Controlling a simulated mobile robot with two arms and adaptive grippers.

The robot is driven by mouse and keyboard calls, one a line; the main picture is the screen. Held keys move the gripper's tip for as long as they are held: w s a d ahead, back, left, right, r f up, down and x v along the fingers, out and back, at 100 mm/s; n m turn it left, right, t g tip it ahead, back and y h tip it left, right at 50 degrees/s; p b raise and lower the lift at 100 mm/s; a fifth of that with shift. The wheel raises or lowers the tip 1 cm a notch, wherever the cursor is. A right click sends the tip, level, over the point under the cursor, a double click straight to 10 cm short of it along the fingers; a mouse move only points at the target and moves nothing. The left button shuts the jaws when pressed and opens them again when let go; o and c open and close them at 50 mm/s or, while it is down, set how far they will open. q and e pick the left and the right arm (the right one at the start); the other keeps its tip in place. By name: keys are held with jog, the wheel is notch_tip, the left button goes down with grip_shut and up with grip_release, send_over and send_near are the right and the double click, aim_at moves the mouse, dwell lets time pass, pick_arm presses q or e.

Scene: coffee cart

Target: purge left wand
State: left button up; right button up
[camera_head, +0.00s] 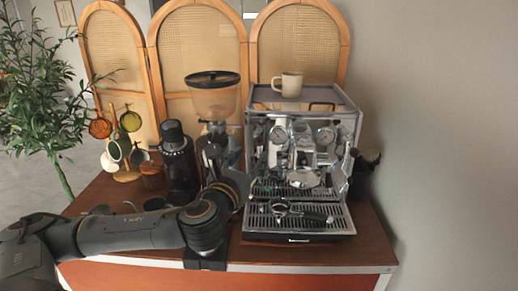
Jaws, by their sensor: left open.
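The espresso machine (300,115) stands at the right of the cart, chrome, with two round gauges on its front. Its left wand is too small and cluttered to make out clearly at the machine's left front. My left arm comes in from the left, low across the cart. My left gripper (238,183) is just left of the machine's front, in front of the grinder's lower part. It is open; its fingertips are hard to see and I cannot tell whether they touch anything. My right gripper is not in view.
A portafilter (285,209) lies on the drip tray (322,226). A grinder with a hopper (213,98) and a dark device (179,158) stand left of the machine. A mug (288,84) sits on top. A dark container (361,176) is at the right. Hanging cups (118,149) are left.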

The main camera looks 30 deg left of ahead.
aim_at(258, 145)
pick_arm(q)
jog(key=p+x, duration=0.2)
jog(key=x, duration=0.6)
jog(key=shift+w+a, duration=0.1)
jog(key=shift+w, duration=0.15)
grip_shut()
